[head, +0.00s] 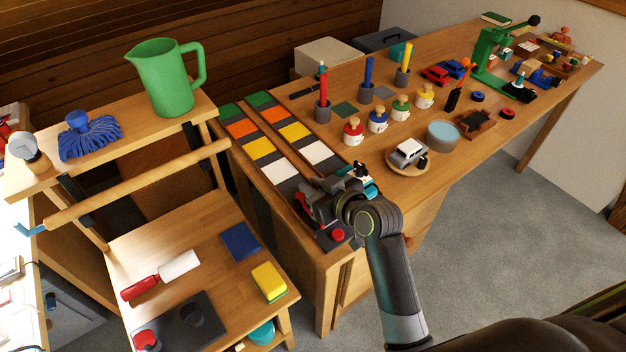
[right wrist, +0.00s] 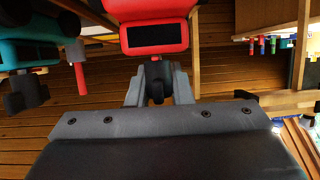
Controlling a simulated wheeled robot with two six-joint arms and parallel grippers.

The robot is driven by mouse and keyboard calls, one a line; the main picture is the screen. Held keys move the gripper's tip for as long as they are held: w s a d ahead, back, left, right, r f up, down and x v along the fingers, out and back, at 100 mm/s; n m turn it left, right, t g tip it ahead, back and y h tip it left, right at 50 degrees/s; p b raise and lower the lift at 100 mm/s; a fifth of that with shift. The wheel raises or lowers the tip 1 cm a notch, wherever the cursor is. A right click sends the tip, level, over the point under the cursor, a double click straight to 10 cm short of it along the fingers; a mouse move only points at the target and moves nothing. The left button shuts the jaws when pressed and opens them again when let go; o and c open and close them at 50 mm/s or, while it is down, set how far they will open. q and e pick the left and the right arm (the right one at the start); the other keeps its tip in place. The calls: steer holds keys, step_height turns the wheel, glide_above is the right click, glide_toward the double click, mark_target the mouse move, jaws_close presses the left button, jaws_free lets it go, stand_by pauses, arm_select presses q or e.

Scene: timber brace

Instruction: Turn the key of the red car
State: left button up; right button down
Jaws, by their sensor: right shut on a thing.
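In the right wrist view, a red car (right wrist: 155,35) with a black window fills the top middle. A dark key (right wrist: 155,72) sticks out of it toward me. My right gripper (right wrist: 157,92) is shut on this key, one grey finger on each side. A teal car (right wrist: 28,52) with a dark key of its own stands to the left. In the head view, my right gripper (head: 322,198) is over the near end of the wooden desk (head: 350,250) and hides most of what it holds. The teal car (head: 371,188) shows beside it there. My left gripper is not in view.
A silver car (head: 408,152) sits on a round board to the right. Small jars, marker stands and a blue bowl (head: 443,135) crowd the desk behind. A red knob (head: 337,235) is close to my wrist. A cart with a green pitcher (head: 166,78) stands left.

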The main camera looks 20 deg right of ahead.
steer(key=shift+m+h, duration=0.3)
steer(key=c, duration=1.3)
jaws_free()
steer(key=shift+d, duration=0.1)
steer(key=p+v, duration=0.2)
steer(key=v, duration=1.5)
steer(key=shift+s, duration=0.25)
steer(key=shift+f, duration=0.1)
